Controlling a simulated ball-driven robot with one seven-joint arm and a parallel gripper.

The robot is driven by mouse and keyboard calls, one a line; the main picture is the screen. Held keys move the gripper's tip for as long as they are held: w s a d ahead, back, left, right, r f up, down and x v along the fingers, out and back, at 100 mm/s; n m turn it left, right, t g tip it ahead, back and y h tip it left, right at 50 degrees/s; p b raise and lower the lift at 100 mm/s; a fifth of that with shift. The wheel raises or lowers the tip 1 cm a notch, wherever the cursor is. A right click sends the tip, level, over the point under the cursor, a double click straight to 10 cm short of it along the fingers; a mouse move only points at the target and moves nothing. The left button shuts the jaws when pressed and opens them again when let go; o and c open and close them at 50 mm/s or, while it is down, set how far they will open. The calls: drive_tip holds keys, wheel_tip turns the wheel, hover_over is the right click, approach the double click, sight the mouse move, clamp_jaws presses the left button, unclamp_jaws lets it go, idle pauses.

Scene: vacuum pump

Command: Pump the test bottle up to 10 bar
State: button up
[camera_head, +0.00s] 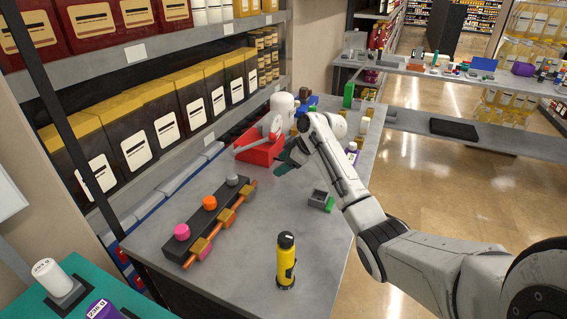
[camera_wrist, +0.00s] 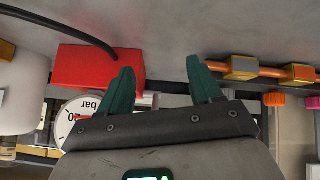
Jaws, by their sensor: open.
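A red box (camera_head: 258,150), possibly the pump, sits on the grey bench; it also shows in the wrist view (camera_wrist: 85,68). A round white dial marked "bar" (camera_wrist: 72,122) shows beside it, partly hidden by my gripper; its needle is not readable. A white rounded body (camera_head: 284,104) stands behind the red box; I cannot tell if it is the test bottle. My gripper (camera_head: 287,160) is open near the right side of the red box. Its green fingers (camera_wrist: 162,82) are apart, with nothing seen between them.
A dark block (camera_head: 204,222) with pink, orange and grey knobs and a copper pipe lies front left. A yellow-black upright object (camera_head: 286,262) stands near the bench front. A small grey block (camera_head: 318,198) lies right of centre. Stocked shelves border the left.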

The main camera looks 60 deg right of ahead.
drive_tip(key=v, duration=1)
drive_tip(key=shift+s+r, duration=0.3)
